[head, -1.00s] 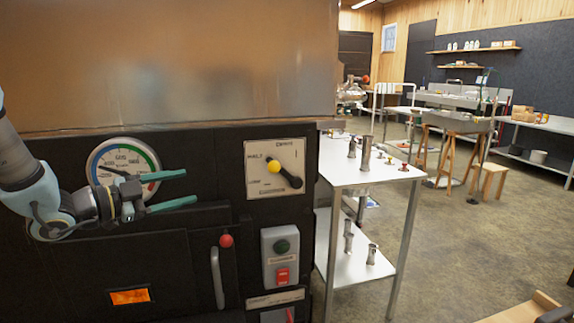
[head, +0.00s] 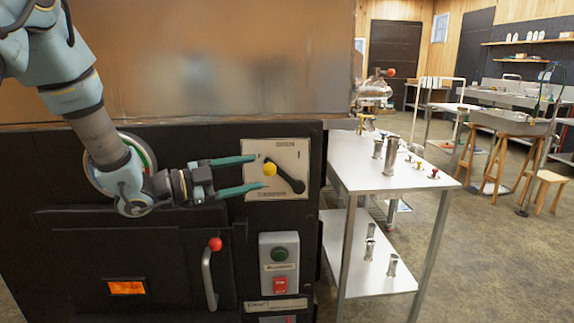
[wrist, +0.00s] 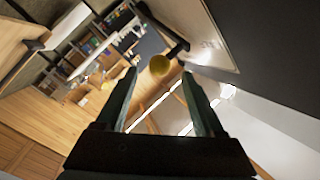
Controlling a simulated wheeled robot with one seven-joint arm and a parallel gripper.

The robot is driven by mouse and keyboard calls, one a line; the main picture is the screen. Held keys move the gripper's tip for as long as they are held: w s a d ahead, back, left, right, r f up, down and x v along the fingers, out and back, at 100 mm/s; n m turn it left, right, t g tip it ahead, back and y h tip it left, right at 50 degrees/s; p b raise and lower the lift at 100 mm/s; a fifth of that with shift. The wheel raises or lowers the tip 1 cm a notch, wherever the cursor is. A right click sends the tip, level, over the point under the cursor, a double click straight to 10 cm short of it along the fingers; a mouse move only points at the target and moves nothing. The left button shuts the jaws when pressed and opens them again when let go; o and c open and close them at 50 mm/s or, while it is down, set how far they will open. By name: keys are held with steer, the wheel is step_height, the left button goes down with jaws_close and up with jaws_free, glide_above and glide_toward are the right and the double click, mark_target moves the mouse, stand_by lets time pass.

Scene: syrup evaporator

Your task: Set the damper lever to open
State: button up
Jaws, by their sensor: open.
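The knob is at the lever's upper left end, and the black arm slants down to the right. The plate's lettering is too blurred to read fully. In the wrist view the knob (wrist: 160,65) shows ahead, between and just beyond the fingertips (wrist: 161,82). I cannot tell whether either finger touches it.
Below the plate is a switch box with a green button (head: 279,254) and a red switch (head: 280,285). A red-knobbed door handle (head: 209,275) is to its left. A white cart (head: 385,178) with metal cups stands close on the right.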

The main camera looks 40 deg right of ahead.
mark_target(285, 180)
steer(key=p+x, duration=0.2)
steer(key=x, duration=0.6)
steer(key=shift+s+d, duration=0.1)
steer(key=shift+d, duration=0.2)
steer(key=shift+c, duration=0.2)
jaws_close()
stand_by(0.8)
